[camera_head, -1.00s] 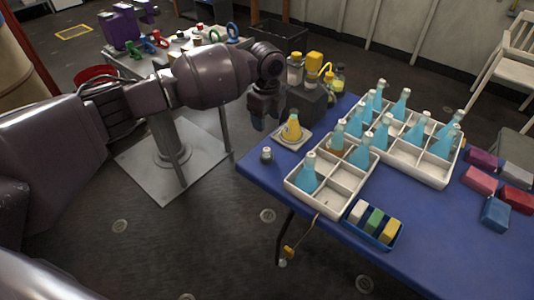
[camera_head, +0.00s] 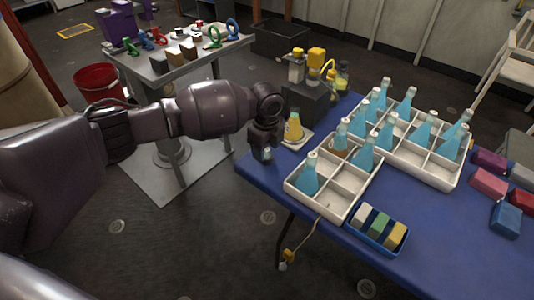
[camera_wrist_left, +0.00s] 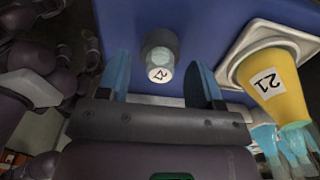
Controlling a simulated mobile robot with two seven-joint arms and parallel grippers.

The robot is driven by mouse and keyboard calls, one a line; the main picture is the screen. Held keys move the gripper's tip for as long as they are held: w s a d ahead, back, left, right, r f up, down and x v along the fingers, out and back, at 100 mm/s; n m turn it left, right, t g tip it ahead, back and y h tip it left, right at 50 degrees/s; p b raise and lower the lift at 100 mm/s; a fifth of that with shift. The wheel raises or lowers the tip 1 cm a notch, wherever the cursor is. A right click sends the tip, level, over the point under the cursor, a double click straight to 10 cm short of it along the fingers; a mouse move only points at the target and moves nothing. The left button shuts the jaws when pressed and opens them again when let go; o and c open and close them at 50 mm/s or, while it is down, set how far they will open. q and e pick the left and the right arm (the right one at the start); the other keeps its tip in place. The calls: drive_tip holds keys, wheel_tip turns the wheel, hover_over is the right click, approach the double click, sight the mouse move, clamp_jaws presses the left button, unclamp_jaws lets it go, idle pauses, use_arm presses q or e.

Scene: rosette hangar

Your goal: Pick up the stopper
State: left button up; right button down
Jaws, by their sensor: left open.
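The stopper (camera_wrist_left: 159,58) is a small grey piece with a pale tip that bears a number label. It stands on the blue table near its left corner. My left gripper (camera_head: 264,150) is just above that corner, with its fingers pointing down, and it hides most of the stopper in the head view. In the left wrist view my left gripper (camera_wrist_left: 162,76) is open, with one blue finger on each side of the stopper; whether they touch it I cannot tell. My right gripper is out of view.
White divided trays (camera_head: 324,207) with blue bottles stand right of the flask. A dark block (camera_head: 306,102) with yellow-capped bottles is behind it. A blue tray of coloured blocks (camera_head: 375,228) lies in front.

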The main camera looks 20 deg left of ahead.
use_arm(q)
drive_tip(key=shift+r, duration=0.1)
drive_tip(key=shift+c, duration=0.7)
drive_tip(key=c, duration=0.9)
drive_tip(key=shift+o, duration=0.2)
